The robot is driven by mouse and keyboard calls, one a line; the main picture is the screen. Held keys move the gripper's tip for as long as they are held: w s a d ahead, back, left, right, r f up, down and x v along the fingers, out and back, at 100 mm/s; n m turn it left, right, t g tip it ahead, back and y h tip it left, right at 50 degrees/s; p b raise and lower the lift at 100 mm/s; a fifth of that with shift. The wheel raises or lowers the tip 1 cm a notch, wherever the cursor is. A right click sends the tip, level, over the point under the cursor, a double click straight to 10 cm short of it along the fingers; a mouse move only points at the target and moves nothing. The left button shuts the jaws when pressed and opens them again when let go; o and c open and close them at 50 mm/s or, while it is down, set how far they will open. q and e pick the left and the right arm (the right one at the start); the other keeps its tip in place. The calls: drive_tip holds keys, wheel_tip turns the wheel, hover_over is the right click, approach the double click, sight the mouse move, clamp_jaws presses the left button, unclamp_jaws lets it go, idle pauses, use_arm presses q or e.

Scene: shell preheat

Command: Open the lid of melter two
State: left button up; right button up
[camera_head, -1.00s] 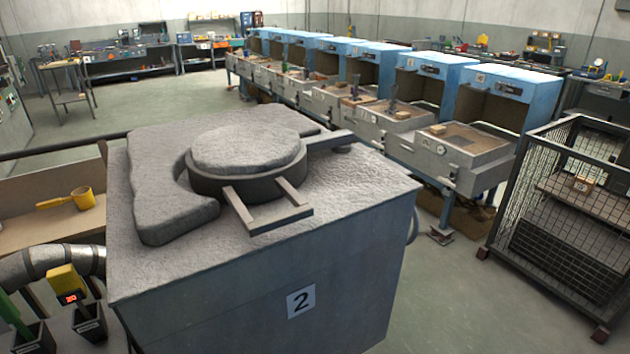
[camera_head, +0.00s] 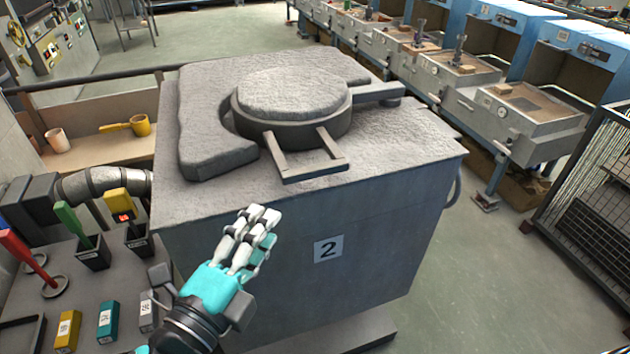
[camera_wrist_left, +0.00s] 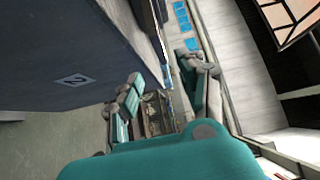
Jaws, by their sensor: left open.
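Melter two (camera_head: 300,245) is a large grey box with a "2" label on its front. Its round, rough-topped lid (camera_head: 293,93) lies flat over the opening on top. A U-shaped handle (camera_head: 316,177) sticks out from the lid toward me, and an arm on the right side reaches a pivot. My left gripper (camera_head: 258,222) is open and empty in front of the melter, below and left of the handle, apart from it. In the left wrist view the melter's labelled side (camera_wrist_left: 75,80) is at the left, and my teal fingers (camera_wrist_left: 130,100) show. My right gripper is not in view.
A bench at lower left holds coloured blocks (camera_head: 108,320) and dark holders with green and yellow handled tools (camera_head: 92,250). A shelf with a yellow ladle (camera_head: 138,126) stands behind it. A wire cage (camera_head: 595,200) stands at right, with clear floor between.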

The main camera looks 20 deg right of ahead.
sight(312, 175)
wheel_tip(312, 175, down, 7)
drive_tip(key=b, duration=0.5)
use_arm(q)
drive_tip(key=p+x, duration=0.1)
drive_tip(key=x, duration=0.3)
drive_tip(key=p+x, duration=0.1)
drive_tip(key=x, duration=0.4)
drive_tip(key=d+p+x, duration=0.1)
drive_tip(key=x, duration=0.4)
drive_tip(key=shift+s+d+f+p, duration=0.15)
drive_tip(key=shift+s+f+p, duration=0.05)
drive_tip(key=shift+p, duration=0.15)
drive_tip(key=shift+x, duration=0.75)
drive_tip(key=shift+f, duration=0.1)
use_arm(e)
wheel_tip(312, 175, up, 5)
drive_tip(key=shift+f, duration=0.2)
use_arm(q)
clamp_jaws()
